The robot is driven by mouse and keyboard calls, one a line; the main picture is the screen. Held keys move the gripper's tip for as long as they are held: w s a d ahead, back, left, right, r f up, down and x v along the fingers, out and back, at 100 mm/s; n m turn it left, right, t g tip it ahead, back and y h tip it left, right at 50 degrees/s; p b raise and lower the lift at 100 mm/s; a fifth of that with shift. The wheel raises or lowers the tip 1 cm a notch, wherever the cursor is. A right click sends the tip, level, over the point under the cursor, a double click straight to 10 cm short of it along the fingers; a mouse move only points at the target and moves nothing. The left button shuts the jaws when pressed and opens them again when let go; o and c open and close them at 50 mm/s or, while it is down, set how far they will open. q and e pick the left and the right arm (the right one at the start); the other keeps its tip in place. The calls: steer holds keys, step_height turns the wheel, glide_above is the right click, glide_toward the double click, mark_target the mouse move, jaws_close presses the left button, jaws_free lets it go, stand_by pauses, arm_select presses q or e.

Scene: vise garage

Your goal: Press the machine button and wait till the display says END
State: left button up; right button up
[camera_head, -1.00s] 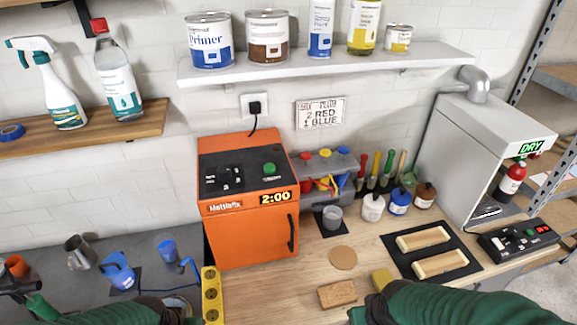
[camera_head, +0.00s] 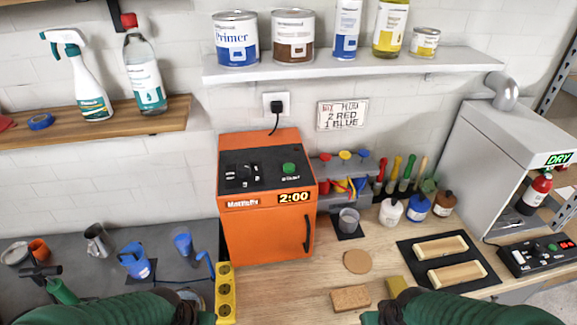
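The orange machine (camera_head: 262,228) stands against the wall at the back of the wooden bench. Its black top panel carries a green button (camera_head: 289,168) and other controls. Its display (camera_head: 294,197) reads 2:00 in yellow. A black handle is on the right of its closed front door. My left arm comes in at the bottom left and my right arm at the bottom right.
A grey shelf (camera_head: 360,66) with cans and bottles hangs above the machine. A brown block (camera_head: 350,298) and a round cork mat (camera_head: 357,262) lie on the bench. A grey cabinet showing DRY (camera_head: 505,150) is at right.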

jaws_close()
stand_by(1.3)
